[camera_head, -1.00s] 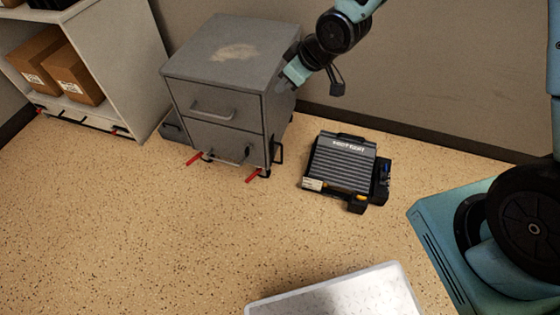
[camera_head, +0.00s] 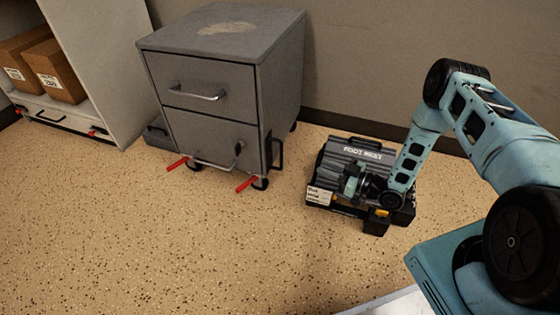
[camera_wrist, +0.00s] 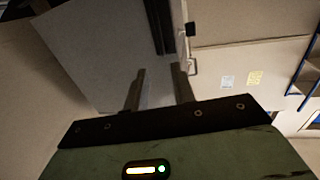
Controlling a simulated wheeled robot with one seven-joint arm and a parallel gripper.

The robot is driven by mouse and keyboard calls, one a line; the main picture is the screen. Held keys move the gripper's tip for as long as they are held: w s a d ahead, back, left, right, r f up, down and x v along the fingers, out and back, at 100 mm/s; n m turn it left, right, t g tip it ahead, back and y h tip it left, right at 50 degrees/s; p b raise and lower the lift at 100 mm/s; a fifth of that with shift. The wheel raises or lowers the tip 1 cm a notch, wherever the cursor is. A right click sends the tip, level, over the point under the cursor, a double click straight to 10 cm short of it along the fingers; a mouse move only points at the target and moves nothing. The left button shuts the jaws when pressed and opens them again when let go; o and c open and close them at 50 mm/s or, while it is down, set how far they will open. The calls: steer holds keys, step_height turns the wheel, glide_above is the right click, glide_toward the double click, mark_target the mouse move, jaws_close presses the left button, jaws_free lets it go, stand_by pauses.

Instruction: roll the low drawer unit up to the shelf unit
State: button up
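The low drawer unit (camera_head: 208,125) is a grey two-drawer cabinet on casters, with red levers at its lower front and a dark upright handle (camera_head: 275,152) on its right side. The shelf unit (camera_head: 108,65) stands at the left, and a narrow gap separates the two. My gripper (camera_head: 352,182) is low in front of the foot rest, to the right of the drawer unit and apart from it. In the wrist view my two fingers (camera_wrist: 160,88) are spread with nothing between them. A plain grey panel fills that view's upper left; I cannot tell which unit it belongs to.
A small grey object (camera_head: 157,132) sits in the gap between the units. Boxes (camera_head: 52,70) stand on the shelf. The speckled floor (camera_head: 130,240) in front is clear.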

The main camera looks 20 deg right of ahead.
steer(key=b, duration=0.7)
glide_above(281, 167)
steer(key=d, duration=0.1)
steer(key=shift+w+a+f, duration=0.15)
steer(key=shift+w+a, duration=0.15)
steer(key=shift+a, duration=0.1)
jaws_close()
